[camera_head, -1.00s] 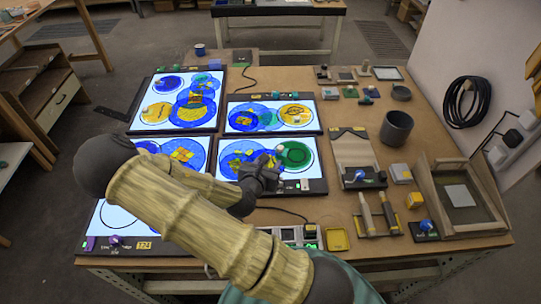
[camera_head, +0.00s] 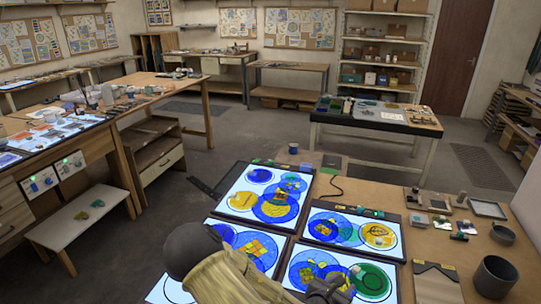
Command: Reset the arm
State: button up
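My arm (camera_head: 228,276) shows at the bottom of the head view as a wood-patterned link with a dark joint. My gripper (camera_head: 328,289) is a dark shape at the bottom edge, over the lower right light panel (camera_head: 393,290). Its fingers are too small and partly cut off, so I cannot tell whether it is open or shut. The lit panels with blue, yellow and green glass discs lie around it, including the upper left panel (camera_head: 235,207) and the upper right panel (camera_head: 313,212).
A dark grey cylinder (camera_head: 494,277) stands on the wooden table at the right. A second table (camera_head: 380,127) stands behind, with open floor between. A long workbench (camera_head: 118,112) is at the left, with a low white bench (camera_head: 78,222) in front of it.

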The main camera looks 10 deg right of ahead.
notch_tip(320, 180, up, 10)
jog(key=p, duration=0.9)
jog(key=shift+f, duration=0.15)
